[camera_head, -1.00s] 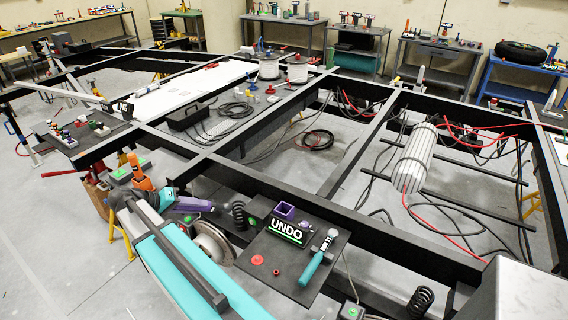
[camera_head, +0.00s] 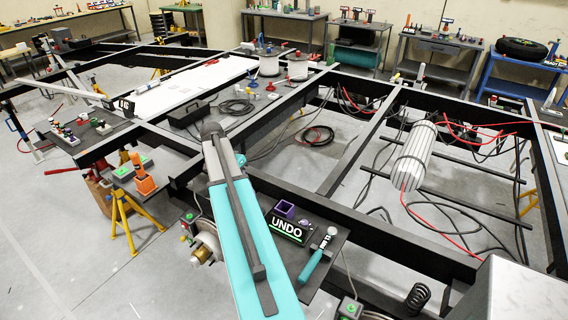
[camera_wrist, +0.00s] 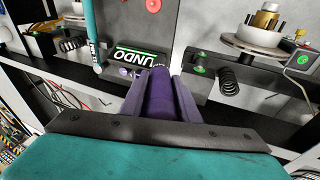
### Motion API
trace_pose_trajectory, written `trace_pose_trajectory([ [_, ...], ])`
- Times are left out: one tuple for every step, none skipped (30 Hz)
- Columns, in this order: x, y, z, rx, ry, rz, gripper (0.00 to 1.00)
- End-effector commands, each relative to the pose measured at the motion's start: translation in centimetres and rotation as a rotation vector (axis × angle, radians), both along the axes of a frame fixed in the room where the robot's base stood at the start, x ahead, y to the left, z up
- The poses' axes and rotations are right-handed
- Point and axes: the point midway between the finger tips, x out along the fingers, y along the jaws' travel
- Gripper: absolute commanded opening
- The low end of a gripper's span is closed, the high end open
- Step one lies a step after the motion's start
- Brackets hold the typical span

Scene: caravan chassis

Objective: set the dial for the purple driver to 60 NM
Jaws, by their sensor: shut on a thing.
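In the wrist view my gripper (camera_wrist: 160,78) is shut on the purple driver (camera_wrist: 160,102), a purple cylinder between the two fingers. Its far end points toward the black block labelled UNDO (camera_wrist: 142,55); I cannot tell whether they touch. In the head view the UNDO block (camera_head: 287,230) sits on a dark shelf with a purple square holder (camera_head: 285,209) behind the label. My arm hides the gripper and driver there. I cannot make out a dial or a 60 NM marking.
A teal-handled tool (camera_head: 316,258) lies right of the block. A round device (camera_head: 205,247) is left of my arm. The wrist view shows a coil spring (camera_wrist: 236,82), a green button (camera_wrist: 199,69) and a red knob (camera_wrist: 153,5). Black chassis beams surround the shelf.

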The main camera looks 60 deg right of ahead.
Motion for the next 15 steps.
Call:
trace_pose_trajectory([
  [-0.7, -1.0, 0.6, 0.01, -0.023, -0.039, 0.0],
  [-1.0, -1.4, 0.7, 0.017, -0.038, -0.061, 0.0],
  [-1.4, -2.0, 1.0, 0.026, -0.057, -0.088, 0.0],
  [-1.8, -2.5, 1.1, 0.031, -0.073, -0.11, 0.0],
  [-2.1, -2.9, 1.4, 0.037, -0.087, -0.131, 0.0],
  [-2.6, -3.5, 1.6, 0.045, -0.106, -0.159, 0.0],
  [-2.9, -3.9, 1.8, 0.05, -0.121, -0.18, 0.0],
  [-3.3, -4.4, 2.0, 0.055, -0.136, -0.202, 0.0],
  [-3.8, -5.0, 2.3, 0.061, -0.155, -0.229, 0.0],
  [-4.2, -5.5, 2.6, 0.065, -0.17, -0.25, 0.0],
  [-4.6, -6.0, 2.8, 0.068, -0.185, -0.272, 0.0],
  [-5.1, -6.6, 3.2, 0.071, -0.205, -0.299, 0.0],
  [-5.5, -7.1, 3.5, 0.074, -0.22, -0.319, 0.0],
  [-5.8, -7.6, 3.8, 0.076, -0.235, -0.339, 0.0],
  [-6.4, -8.2, 4.2, 0.079, -0.252, -0.365, 0.0],
])
